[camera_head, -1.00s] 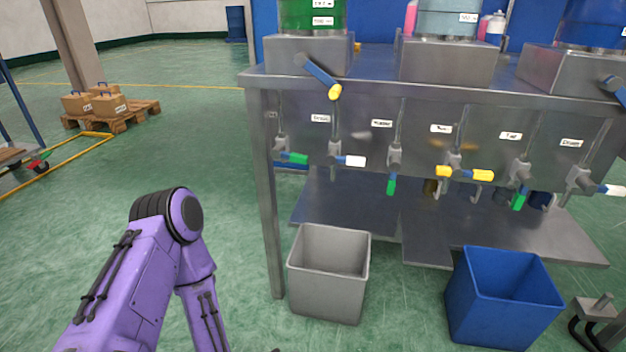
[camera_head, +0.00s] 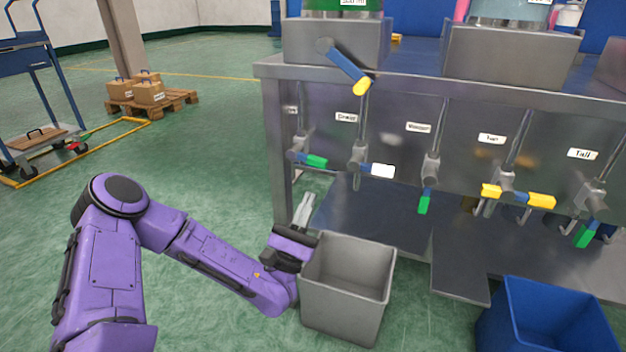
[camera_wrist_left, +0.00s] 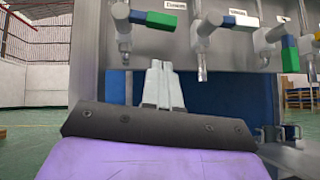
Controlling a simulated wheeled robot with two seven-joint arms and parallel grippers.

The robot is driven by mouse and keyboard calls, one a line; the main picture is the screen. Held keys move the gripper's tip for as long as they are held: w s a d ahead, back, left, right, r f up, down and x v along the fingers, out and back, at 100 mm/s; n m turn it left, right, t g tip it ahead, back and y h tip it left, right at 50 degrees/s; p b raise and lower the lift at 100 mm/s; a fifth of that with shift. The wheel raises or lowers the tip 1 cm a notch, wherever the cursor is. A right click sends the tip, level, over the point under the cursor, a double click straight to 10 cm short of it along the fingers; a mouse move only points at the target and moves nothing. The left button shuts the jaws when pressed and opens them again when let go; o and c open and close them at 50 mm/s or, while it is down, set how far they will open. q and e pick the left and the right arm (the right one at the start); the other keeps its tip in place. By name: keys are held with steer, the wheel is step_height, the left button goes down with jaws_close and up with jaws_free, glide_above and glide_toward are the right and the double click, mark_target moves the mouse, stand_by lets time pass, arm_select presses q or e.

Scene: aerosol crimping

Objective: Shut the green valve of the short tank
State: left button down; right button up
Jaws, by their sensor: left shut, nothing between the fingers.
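Several valves line the steel bench front. The leftmost green-tipped handle (camera_head: 316,161) points sideways to the right; it also shows in the wrist view (camera_wrist_left: 160,20). Another green handle (camera_head: 424,203) hangs down mid-row and shows at the right of the wrist view (camera_wrist_left: 290,50). A third green handle (camera_head: 583,235) hangs under the "Tall" label (camera_head: 582,154). I cannot read which valve is the short tank's. My left gripper (camera_head: 305,203) is shut and empty, below the leftmost valve and apart from it; its fingers (camera_wrist_left: 159,68) point toward the bench. My right gripper is out of view.
A white-tipped valve (camera_head: 382,171) and a yellow-tipped valve (camera_head: 541,201) sit between the green ones. A grey bin (camera_head: 345,310) stands close beside my left gripper. A blue bin (camera_head: 550,330) is at lower right. Open floor lies left of the bench.

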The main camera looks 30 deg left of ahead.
mark_target(320, 166)
arm_select(q)
steer(key=r, duration=0.2)
steer(key=w+r, duration=0.1)
steer(key=r, duration=0.2)
steer(key=shift+w+d+p, duration=0.15)
steer(key=shift+d+p, duration=0.05)
steer(key=shift+p, duration=0.2)
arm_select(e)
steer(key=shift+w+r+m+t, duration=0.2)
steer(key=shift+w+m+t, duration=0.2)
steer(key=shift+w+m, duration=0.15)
arm_select(q)
steer(key=shift+r, duration=0.15)
